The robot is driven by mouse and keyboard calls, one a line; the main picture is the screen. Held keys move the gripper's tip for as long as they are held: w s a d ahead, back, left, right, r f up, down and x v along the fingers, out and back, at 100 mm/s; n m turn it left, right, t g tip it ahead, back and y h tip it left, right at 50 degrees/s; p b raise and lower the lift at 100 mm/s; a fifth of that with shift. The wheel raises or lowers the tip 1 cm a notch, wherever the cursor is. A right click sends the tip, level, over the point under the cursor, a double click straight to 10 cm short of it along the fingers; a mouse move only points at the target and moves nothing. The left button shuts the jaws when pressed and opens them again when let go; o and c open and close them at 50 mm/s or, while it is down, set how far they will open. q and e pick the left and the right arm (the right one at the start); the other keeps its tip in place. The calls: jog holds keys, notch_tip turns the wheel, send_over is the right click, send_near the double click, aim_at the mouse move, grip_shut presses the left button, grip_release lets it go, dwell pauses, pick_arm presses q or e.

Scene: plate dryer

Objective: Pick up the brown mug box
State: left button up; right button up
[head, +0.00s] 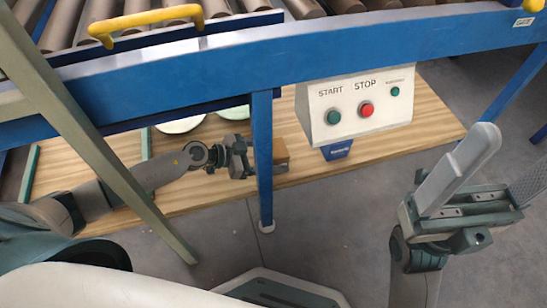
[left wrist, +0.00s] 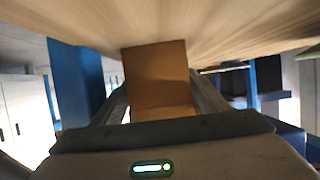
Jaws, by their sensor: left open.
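The brown mug box (head: 282,155) sits on the wooden board under the conveyor, partly hidden behind the blue leg. In the left wrist view the brown box (left wrist: 155,70) fills the space between the two fingers, against the wooden surface at the top of the picture. My left gripper (head: 246,158) is open, low over the board, with its fingers on either side of the box; it also shows in the left wrist view (left wrist: 160,98). Finger contact with the box cannot be told. My right gripper (head: 505,165) is open and empty at the right, away from the box.
A blue conveyor frame (head: 350,45) with rollers spans the top, and its blue leg (head: 263,190) stands beside my left gripper. A white control box (head: 355,108) with START and STOP buttons hangs from it. Pale plates (head: 181,125) lie behind my left arm.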

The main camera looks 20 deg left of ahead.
pick_arm(q)
jog(key=shift+c, duration=0.3)
jog(key=c, duration=1)
jog(key=shift+r, duration=0.1)
